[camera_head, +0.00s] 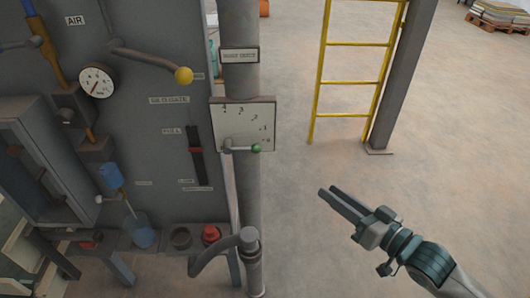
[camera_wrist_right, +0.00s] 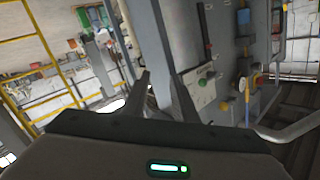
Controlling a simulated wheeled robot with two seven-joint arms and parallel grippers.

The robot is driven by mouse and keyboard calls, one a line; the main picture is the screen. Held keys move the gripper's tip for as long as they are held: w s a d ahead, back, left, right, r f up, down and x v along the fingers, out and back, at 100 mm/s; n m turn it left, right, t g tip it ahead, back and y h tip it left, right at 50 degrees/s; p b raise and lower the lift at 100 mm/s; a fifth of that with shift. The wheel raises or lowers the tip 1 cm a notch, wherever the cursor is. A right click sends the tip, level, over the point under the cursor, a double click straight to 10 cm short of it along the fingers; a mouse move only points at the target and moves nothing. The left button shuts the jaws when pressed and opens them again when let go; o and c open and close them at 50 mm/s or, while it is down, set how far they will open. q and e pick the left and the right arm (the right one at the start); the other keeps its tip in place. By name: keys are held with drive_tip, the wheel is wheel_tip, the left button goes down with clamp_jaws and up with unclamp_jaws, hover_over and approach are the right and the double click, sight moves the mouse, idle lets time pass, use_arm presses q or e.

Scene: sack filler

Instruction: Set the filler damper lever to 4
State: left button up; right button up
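The filler damper lever (camera_head: 241,149) is a short grey bar with a green knob (camera_head: 257,148), pivoted on a pale scale plate (camera_head: 246,118) fixed to the grey vertical pipe. It points right, level, beside the lowest mark, which looks like 0. The small numbers climb in an arc to what looks like 4 at the plate's upper left. My right gripper (camera_head: 327,191) is empty and apart from the lever, to its lower right, with its fingers spread. The right wrist view shows the green knob (camera_wrist_right: 203,82) beyond the fingertips (camera_wrist_right: 165,80). My left gripper is not in view.
A yellow-knobbed lever (camera_head: 183,75) sticks out from the grey panel (camera_head: 140,60) left of the pipe. A bent pipe (camera_head: 220,247) stands below the plate. A yellow ladder (camera_head: 350,85) and a grey post (camera_head: 403,75) stand at the back right. The floor between is clear.

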drive_tip(key=s+a+r+n+g+y, duration=0.1)
drive_tip(key=s+a+r+y, duration=0.1)
drive_tip(key=s+a+r, duration=0.2)
wheel_tip(320, 180, up, 4)
drive_tip(key=shift+s+r+y, duration=0.2)
drive_tip(key=shift+s+y, duration=0.2)
drive_tip(key=shift+s, duration=0.6)
drive_tip(key=shift+w+a, duration=0.1)
drive_tip(key=p+x, duration=0.1)
drive_tip(key=x, duration=1.6)
drive_tip(key=shift+a+f, duration=0.1)
drive_tip(key=shift+f, duration=0.05)
drive_tip(key=shift+w, duration=0.1)
clamp_jaws()
